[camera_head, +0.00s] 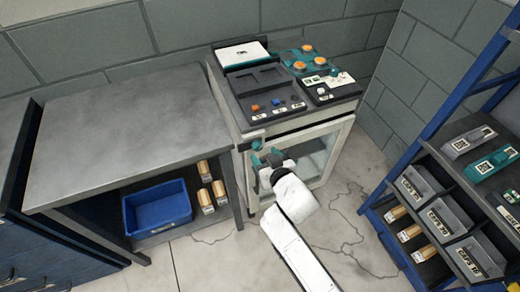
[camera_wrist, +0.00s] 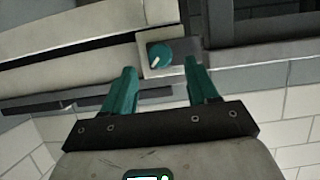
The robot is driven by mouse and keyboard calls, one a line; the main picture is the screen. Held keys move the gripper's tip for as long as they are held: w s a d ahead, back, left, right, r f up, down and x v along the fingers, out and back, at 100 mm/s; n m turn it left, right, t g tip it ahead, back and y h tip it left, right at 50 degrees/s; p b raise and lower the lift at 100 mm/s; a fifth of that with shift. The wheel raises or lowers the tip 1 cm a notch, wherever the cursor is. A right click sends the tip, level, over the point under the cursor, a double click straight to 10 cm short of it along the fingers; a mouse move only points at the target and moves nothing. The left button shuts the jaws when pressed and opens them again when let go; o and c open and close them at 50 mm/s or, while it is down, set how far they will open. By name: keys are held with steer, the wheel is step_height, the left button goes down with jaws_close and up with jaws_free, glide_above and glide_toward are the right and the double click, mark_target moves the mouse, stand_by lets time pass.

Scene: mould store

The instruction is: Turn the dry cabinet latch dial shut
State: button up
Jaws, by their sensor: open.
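The dry cabinet (camera_head: 240,122) is a white-framed unit with a glass-paned door, which looks closed. Its latch dial (camera_wrist: 159,54) is a round teal knob on a pale square plate in the wrist view. A white pointer mark on it slants toward the lower left of that picture. My gripper (camera_wrist: 160,67) has teal fingers, open and empty, one on either side of the dial in the picture. The dial lies just beyond the fingertips, with no contact visible. In the head view my gripper (camera_head: 266,159) is at the cabinet's upper front left, where the dial is hard to make out.
A grey bench (camera_head: 125,125) stands left of the cabinet, with a blue bin (camera_head: 157,207) and several small tan blocks on its lower shelf. A blue rack (camera_head: 405,165) with grey bins stands at the right. Equipment with orange knobs (camera_head: 303,48) tops the cabinet.

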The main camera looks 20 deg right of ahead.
mark_target(258, 150)
steer(key=shift+x, duration=2.15)
steer(key=shift+c, duration=0.3)
steer(key=shift+f, duration=0.1)
steer(key=c, duration=1)
